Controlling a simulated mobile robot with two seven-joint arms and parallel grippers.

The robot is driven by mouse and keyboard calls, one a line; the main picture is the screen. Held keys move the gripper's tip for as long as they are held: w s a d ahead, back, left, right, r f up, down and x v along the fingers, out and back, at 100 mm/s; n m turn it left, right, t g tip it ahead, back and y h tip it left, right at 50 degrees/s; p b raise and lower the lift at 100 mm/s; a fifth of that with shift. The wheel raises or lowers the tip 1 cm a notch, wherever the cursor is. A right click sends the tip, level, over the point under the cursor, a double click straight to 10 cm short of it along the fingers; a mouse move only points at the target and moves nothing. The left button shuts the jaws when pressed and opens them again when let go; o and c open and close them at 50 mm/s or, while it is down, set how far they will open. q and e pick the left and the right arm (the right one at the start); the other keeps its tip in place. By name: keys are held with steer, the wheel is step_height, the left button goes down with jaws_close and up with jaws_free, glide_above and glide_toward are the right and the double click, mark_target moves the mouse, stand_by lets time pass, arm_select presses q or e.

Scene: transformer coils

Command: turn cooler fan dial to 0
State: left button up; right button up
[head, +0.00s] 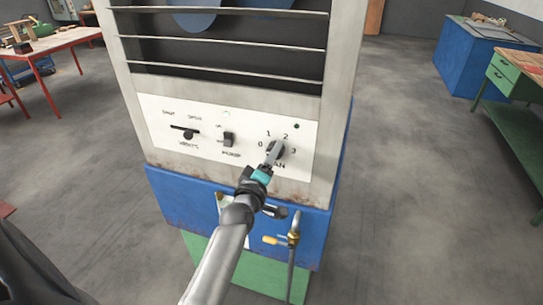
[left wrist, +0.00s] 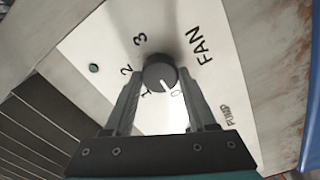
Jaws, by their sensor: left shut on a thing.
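The fan dial (head: 276,148) is a dark round knob on the white panel of the cooler, with the numbers 0 to 3 around it. My left gripper (head: 269,162) is at the dial, its arm coming from below. In the left wrist view the two fingers of my gripper (left wrist: 160,94) stand on either side of the dial (left wrist: 158,70), shut on it. The dial's white pointer mark lies between 1 and 0, seemingly nearer 0. The fingers partly cover the area around the numbers. My right gripper is not in view.
Left of the dial on the panel are a pump switch (head: 228,139) and a vents lever (head: 187,132). A red table (head: 48,44) stands far left, a green bench (head: 518,115) at right.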

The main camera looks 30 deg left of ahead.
arm_select(q)
steer(key=o, duration=1.4)
steer(key=v, duration=1.5)
steer(key=shift+s+a, duration=0.1)
steer(key=shift+s, duration=0.05)
steer(key=shift+f, duration=0.15)
